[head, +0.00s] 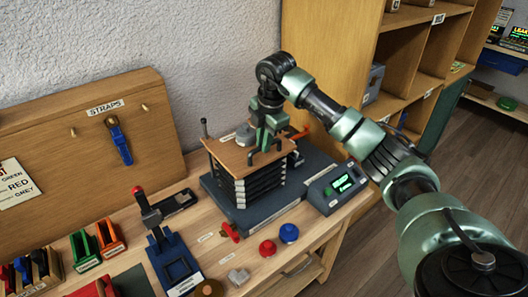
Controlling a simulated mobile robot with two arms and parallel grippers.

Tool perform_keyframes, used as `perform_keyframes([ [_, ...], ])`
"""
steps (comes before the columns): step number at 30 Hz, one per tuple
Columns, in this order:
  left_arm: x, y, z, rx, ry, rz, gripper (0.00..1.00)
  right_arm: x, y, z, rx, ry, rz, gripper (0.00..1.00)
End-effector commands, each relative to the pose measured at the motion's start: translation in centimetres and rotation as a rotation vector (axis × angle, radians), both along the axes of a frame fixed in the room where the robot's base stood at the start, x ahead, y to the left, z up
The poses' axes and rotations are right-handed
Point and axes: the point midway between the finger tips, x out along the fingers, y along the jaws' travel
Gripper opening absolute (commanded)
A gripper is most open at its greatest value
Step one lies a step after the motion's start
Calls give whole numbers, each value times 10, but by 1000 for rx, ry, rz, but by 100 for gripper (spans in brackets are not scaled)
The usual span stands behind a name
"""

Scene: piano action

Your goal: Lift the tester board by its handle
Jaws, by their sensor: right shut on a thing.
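The tester board (225,153) is a flat wooden board on top of a black ribbed bellows stack (258,186). My right gripper (265,147) comes down from above onto the board's right half. It is shut on the board's handle, which its fingers mostly hide. A grey round weight (244,135) rests on the board, left of the gripper. My left gripper is not in view.
The stack stands on a dark base (228,213). A box with a green display (337,188) is to its right, and red (267,248) and blue (289,233) knobs are in front. A lever device (172,262) stands front left. A wooden shelf (400,60) rises behind my right arm.

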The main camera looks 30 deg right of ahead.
Motion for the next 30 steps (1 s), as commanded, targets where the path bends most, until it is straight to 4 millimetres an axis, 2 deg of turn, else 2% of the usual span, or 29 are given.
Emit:
perform_keyframes([
  [1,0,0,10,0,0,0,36,2,-1,19,-1,-11,-1,0],
  [3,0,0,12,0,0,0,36,2,-1,26,-1,-10,-1,0],
  [14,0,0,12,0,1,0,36,2,-1,28,-1,-9,-1,0],
  [15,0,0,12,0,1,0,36,2,-1,28,-1,-9,-1,16],
  [17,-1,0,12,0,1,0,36,1,-1,27,-1,-9,-1,33],
  [18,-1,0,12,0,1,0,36,1,-1,27,-1,-8,-1,35],
  [26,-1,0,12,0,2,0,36,0,-1,25,-1,-3,0,35],
  [30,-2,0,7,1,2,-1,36,-1,-1,33,-2,-5,0,35],
])
